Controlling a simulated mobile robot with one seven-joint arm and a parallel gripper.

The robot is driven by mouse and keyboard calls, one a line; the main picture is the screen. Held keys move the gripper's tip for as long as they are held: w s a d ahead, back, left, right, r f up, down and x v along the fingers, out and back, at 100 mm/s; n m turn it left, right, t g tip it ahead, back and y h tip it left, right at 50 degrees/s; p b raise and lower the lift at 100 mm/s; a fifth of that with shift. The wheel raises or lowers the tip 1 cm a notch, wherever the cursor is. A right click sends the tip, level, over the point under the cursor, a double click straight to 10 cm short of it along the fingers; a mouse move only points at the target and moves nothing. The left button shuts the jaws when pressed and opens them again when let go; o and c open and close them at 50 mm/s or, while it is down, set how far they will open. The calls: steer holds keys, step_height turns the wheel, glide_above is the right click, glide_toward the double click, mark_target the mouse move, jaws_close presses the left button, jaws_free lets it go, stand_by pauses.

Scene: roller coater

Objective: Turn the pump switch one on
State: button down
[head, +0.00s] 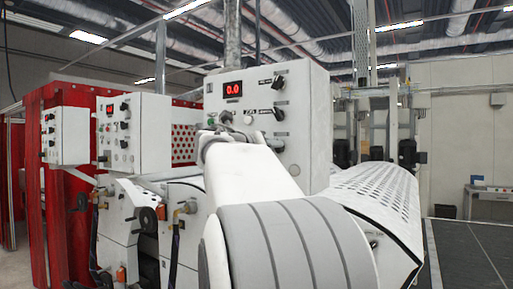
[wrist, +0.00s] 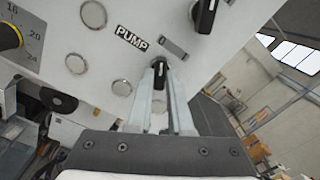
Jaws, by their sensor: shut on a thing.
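The pump switch (wrist: 159,70) is a small black knob on the white control panel, just below the PUMP label (wrist: 132,38) in the wrist view. My gripper (wrist: 160,82) has its two grey fingers on either side of this knob and is shut on it. The fingers hide part of the knob, so its exact angle is hard to read. In the head view the white control box (head: 308,130) stands ahead, with my arm reaching up to its lower part. My arm hides the gripper and the pump switch there.
Another black switch (wrist: 206,14) sits above and right on the panel. Round buttons (wrist: 93,14) and a yellow-ringed dial (wrist: 10,36) lie to the left. The box's red display (head: 232,89) reads 0.0. A perforated white cover (head: 375,195) extends to the right.

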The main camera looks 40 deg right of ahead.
steer(key=m+b, duration=0.4)
steer(key=m, duration=0.7)
stand_by(0.3)
steer(key=shift+m, duration=0.5)
steer(key=c, duration=0.8)
jaws_free()
steer(key=b+v, duration=0.3)
steer(key=v, duration=1.4)
steer(key=shift+a+r, duration=0.15)
steer(key=shift+a, duration=0.1)
